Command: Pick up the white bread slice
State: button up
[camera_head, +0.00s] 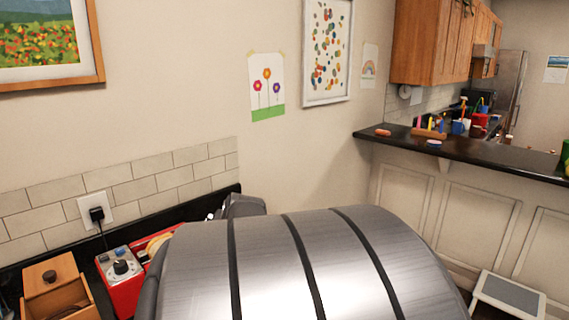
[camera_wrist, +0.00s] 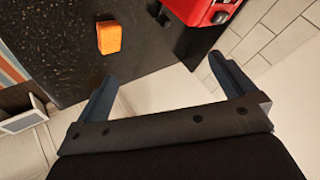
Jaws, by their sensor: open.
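A pale tan, curved edge (camera_head: 158,243) shows at the red appliance in the head view; it may be bread, but most of it is hidden behind my arm. I cannot clearly make out a white bread slice in either view. The red appliance (camera_head: 124,292), which looks like a toaster with a dial, stands on the dark counter at the left; a red body also shows at the top of the wrist view (camera_wrist: 204,10). My gripper (camera_wrist: 162,70) is open, with nothing between its fingers, above and apart from the counter edge.
An orange block (camera_wrist: 109,37) lies on the dark speckled counter (camera_wrist: 65,50). A wooden box with a knob (camera_head: 52,285) stands left of the red appliance. A plugged cord (camera_head: 98,215) hangs from the wall. A dark bar counter (camera_head: 480,151) with small items lies at right.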

dwell(0.4)
jog(key=w+a+r+n+g+h, duration=0.15)
jog(key=a+r+n+g, duration=0.25)
jog(key=a+r+n, duration=0.4)
jog(key=w+a+r+n+g+h, duration=0.1)
jog(key=w+a+r+n+g, duration=0.3)
jog(key=a, duration=0.6)
jog(key=shift+n+t, duration=0.4)
jog(key=shift+n, duration=0.2)
jog(key=f, duration=0.3)
jog(key=a+f, duration=0.1)
jog(key=f, duration=0.2)
jog(key=s+f, duration=0.1)
jog(key=f, duration=0.3)
jog(key=shift+a, duration=0.2)
jog(key=shift+y, duration=0.25)
jog(key=shift+s+a+f, duration=0.1)
jog(key=shift+f, duration=1.35)
jog(key=shift+s+a+f, duration=0.1)
jog(key=shift+f, duration=1.3)
jog(key=c, duration=0.7)
